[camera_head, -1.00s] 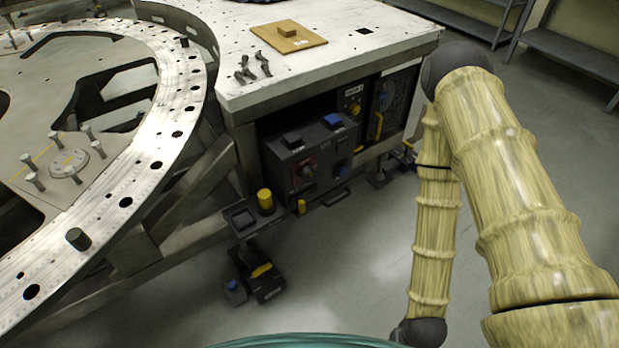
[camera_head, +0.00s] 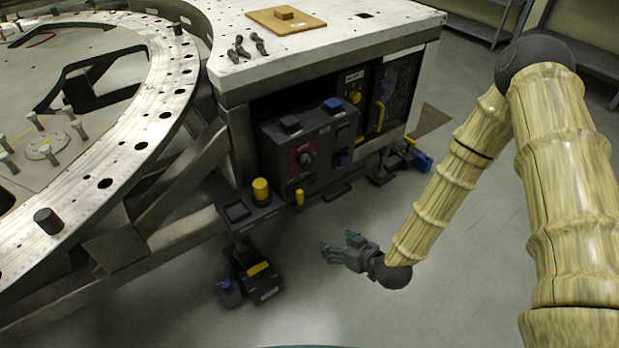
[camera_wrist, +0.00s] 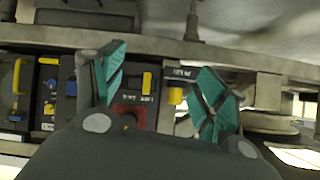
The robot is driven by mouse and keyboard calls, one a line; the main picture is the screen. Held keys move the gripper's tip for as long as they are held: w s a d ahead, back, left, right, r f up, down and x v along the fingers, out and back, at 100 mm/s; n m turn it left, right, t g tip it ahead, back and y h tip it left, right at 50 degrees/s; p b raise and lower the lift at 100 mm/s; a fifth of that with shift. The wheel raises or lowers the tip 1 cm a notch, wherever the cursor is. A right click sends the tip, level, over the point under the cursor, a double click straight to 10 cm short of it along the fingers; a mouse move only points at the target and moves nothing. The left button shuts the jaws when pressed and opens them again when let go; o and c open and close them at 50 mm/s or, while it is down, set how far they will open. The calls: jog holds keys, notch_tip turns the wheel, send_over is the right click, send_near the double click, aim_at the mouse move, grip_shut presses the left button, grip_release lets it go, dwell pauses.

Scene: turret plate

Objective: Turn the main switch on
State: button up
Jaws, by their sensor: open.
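A dark control box (camera_head: 325,135) stands on the low shelf under the white work table. On its front is a black rotary knob on a red plate (camera_head: 304,158), which looks like the main switch; its setting is too small to read. In the wrist view the red plate (camera_wrist: 128,109) shows between my fingers, partly hidden by my gripper body. My gripper (camera_head: 337,246) is open and empty, in front of and below the box, apart from it. Its teal finger pads (camera_wrist: 160,80) are spread wide in the wrist view.
A yellow button (camera_head: 261,190) and a small yellow post (camera_head: 299,197) stand before the box, low down. A black pedal unit (camera_head: 254,270) lies on the floor. The large perforated ring (camera_head: 150,130) and its frame fill the left. The floor around my gripper is clear.

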jog(key=w+a+r+n+t+y+b, duration=0.2)
jog(key=w+r+t+b, duration=0.15)
jog(key=w, duration=0.55)
jog(key=n+t+y, duration=0.1)
jog(key=t+y, duration=0.1)
send_near(310, 165)
jog(key=b+x, duration=0.1)
jog(key=x, duration=0.8)
jog(key=shift+w+a, duration=0.3)
jog(key=c, duration=1)
